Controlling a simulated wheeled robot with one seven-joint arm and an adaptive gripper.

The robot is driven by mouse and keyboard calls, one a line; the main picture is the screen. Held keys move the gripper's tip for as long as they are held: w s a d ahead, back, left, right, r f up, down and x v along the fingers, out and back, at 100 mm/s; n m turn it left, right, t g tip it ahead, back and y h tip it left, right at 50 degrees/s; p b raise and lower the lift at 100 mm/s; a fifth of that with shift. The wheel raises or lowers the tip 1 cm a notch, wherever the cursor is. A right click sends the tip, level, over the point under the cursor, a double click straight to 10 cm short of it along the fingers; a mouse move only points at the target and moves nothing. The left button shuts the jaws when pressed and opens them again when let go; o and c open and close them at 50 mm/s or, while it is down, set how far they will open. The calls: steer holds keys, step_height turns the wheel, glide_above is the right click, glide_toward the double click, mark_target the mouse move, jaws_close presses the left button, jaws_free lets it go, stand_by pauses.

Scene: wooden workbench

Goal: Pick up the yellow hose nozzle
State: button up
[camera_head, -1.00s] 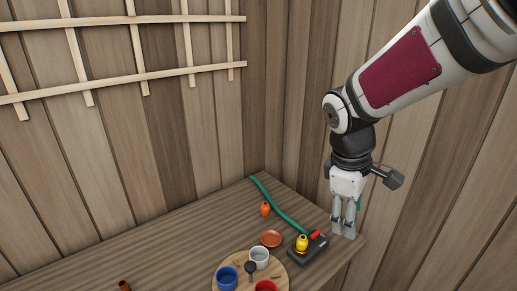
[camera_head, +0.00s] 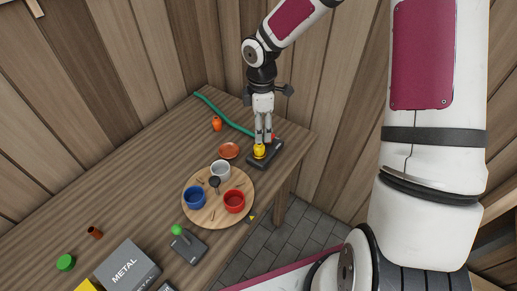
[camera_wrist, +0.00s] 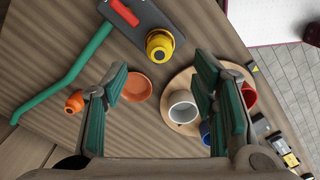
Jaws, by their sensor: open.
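The yellow hose nozzle (camera_head: 259,151) stands on a dark flat base (camera_head: 270,158) near the far right edge of the workbench. It also shows in the wrist view as a yellow ringed piece (camera_wrist: 160,45) at the upper middle, ahead of the fingertips. My gripper (camera_head: 264,138) points down just above and behind the nozzle in the head view. In the wrist view its two green-padded fingers (camera_wrist: 160,72) are spread apart with nothing between the pads. Whether the fingertips touch the nozzle or base is unclear.
A green hose (camera_head: 225,116) and a red handle (camera_wrist: 124,12) adjoin the base. A terracotta saucer (camera_head: 229,151) and orange pot (camera_head: 216,123) lie left of it. A round wooden board (camera_head: 218,217) with a white, a blue and a red cup stands nearer.

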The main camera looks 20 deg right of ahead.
mark_target(259, 145)
steer(key=f, duration=0.8)
steer(key=shift+w+a+f, duration=0.1)
steer(key=shift+a, duration=0.1)
steer(key=shift+c, duration=0.3)
steer(key=c, duration=1.1)
